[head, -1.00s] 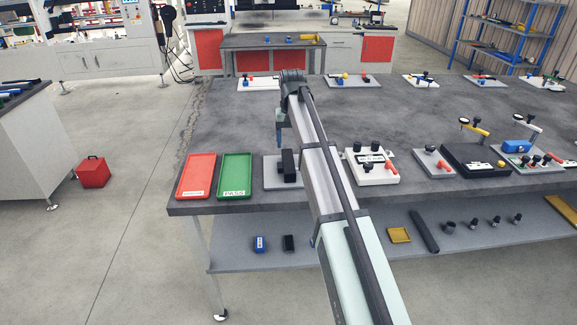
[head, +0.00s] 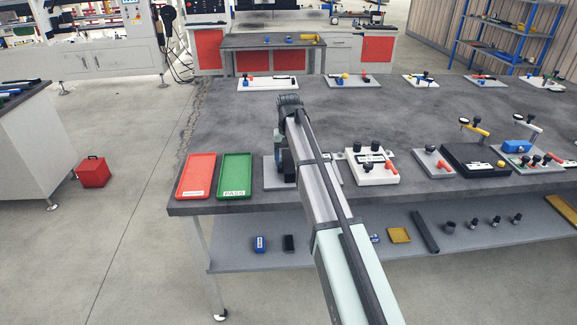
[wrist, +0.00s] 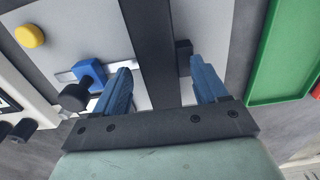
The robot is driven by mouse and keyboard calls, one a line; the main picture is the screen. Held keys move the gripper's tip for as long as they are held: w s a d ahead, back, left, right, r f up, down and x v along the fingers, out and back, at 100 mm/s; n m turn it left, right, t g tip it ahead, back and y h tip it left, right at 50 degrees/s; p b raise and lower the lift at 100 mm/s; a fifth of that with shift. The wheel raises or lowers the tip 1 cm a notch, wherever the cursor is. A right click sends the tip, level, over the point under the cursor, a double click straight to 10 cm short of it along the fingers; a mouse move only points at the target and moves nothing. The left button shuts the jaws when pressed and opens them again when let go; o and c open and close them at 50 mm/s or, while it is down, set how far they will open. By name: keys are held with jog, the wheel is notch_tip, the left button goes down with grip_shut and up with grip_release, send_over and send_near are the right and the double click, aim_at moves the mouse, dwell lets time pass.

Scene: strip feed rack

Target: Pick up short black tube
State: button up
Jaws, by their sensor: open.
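A straight, dark black piece (wrist: 150,45) runs from the top of the wrist view down between my fingers, over a grey plate (wrist: 95,30); it appears to be the short black tube. My gripper (wrist: 160,66) is open, with one blue finger on each side of it and a gap on both sides. I cannot tell how far below the fingertips it lies. In the head view a bit of black (head: 289,163) shows at the grey plate (head: 268,176), mostly hidden by my arm.
A blue block (wrist: 91,72) with a black knob, and a yellow button (wrist: 30,36), sit left of the fingers. A black block (wrist: 183,52) is by the right finger. Green (head: 235,155) and red (head: 197,155) trays stand left of the plate, a white fixture (head: 372,178) right.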

grip_shut()
dwell(0.5)
